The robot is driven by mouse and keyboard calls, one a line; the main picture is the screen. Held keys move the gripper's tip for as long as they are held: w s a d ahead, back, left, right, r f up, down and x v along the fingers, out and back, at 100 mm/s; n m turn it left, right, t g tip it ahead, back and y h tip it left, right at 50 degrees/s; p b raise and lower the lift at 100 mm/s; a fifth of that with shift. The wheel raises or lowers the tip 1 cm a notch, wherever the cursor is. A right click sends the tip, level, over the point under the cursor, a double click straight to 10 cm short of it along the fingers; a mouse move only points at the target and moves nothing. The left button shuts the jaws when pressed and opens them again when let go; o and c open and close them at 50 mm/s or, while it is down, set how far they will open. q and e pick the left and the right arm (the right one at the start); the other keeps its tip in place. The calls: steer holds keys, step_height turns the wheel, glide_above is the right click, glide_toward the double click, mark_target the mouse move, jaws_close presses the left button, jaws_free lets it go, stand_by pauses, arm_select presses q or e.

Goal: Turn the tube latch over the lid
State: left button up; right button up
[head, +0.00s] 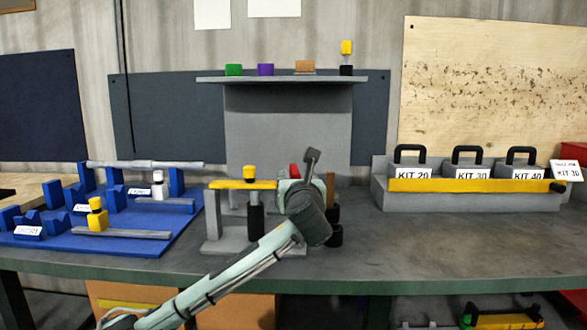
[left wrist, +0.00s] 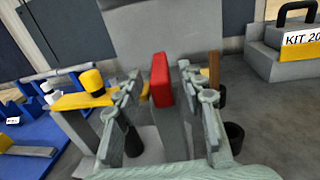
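A red upright piece (head: 295,170), perhaps the tube latch, stands at the grey stand (head: 213,215) in the middle of the bench. In the left wrist view, the red piece (left wrist: 161,80) is between the two spread fingers of my left gripper (left wrist: 160,72), with a gap on both sides. My left gripper (head: 305,165) is open and hides part of the stand in the head view. A yellow bar (head: 228,184) with a yellow knob (head: 249,172) lies across the stand's top, left of the gripper. I cannot tell which part is the lid. My right gripper is out of view.
A blue rack (head: 150,235) with grey bars stands left. Dark cylinders (head: 335,236) stand right of my gripper. A grey kit rack (head: 470,202) with a yellow front strip is at right. A shelf (head: 285,79) stands behind. The bench at front right is clear.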

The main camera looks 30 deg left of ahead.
mark_target(294, 166)
arm_select(q)
steer(key=x, duration=0.6)
steer(key=shift+w+a, duration=0.15)
steer(key=shift+w, duration=0.15)
steer(key=shift+c, duration=0.5)
steer(key=c, duration=0.7)
jaws_close()
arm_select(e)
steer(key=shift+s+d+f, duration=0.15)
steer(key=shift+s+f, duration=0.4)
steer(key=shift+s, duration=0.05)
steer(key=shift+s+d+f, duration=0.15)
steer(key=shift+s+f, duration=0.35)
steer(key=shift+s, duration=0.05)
